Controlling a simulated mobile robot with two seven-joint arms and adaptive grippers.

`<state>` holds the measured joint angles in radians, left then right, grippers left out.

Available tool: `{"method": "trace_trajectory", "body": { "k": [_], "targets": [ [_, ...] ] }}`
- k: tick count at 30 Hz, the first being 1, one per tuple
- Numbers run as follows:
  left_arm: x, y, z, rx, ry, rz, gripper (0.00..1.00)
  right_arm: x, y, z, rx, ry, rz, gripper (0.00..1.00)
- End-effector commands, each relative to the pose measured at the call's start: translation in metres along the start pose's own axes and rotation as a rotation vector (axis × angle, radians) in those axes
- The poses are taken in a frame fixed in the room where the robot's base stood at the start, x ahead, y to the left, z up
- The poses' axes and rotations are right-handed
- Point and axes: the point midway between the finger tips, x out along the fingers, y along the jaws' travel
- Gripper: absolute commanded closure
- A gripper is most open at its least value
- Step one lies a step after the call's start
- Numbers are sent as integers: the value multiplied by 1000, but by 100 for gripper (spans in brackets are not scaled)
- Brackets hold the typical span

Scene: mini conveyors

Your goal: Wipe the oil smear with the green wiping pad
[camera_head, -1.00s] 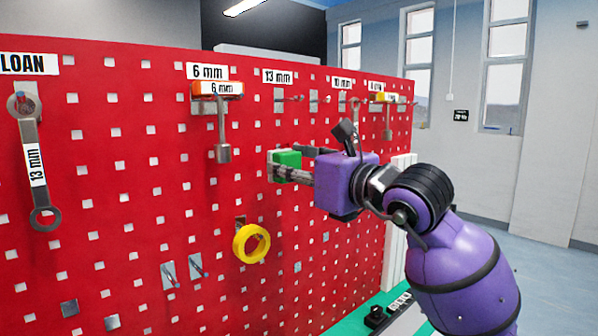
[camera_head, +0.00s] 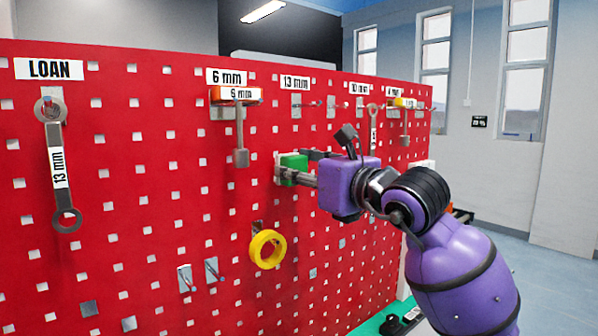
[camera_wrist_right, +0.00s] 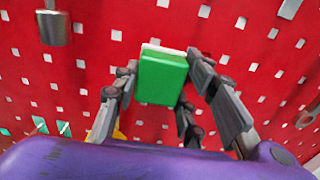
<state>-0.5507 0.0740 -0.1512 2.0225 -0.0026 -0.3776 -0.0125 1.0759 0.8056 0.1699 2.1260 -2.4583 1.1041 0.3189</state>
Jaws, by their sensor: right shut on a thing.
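The green wiping pad (camera_head: 293,168) is a small block held in front of the red pegboard. My right gripper (camera_head: 299,168) is shut on it, with fingers on either side. In the right wrist view the pad (camera_wrist_right: 162,78) shows its green face, with a pale layer on its far side toward the board. I cannot tell whether that side touches the board. No oil smear can be made out; the pad and gripper cover part of the board. My left gripper is not in view.
The red pegboard (camera_head: 120,185) fills the left and middle. A wrench labelled 13 mm (camera_head: 57,165), a hanging 6 mm tool (camera_head: 240,135) and a yellow tape roll (camera_head: 267,249) hang on it. More tools hang at right. Small hooks (camera_head: 212,270) stick out below.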

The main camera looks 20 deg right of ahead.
Motion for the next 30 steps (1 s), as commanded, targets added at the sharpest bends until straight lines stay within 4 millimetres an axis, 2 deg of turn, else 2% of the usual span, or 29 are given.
{"method": "trace_trajectory", "body": {
  "k": [26, 30],
  "targets": [
    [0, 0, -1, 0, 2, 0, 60, 16, 0, 0, 0, -1, -1, 90],
    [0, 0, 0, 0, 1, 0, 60, 16, -7, 0, 1, 0, -2, 90]
  ]
}}
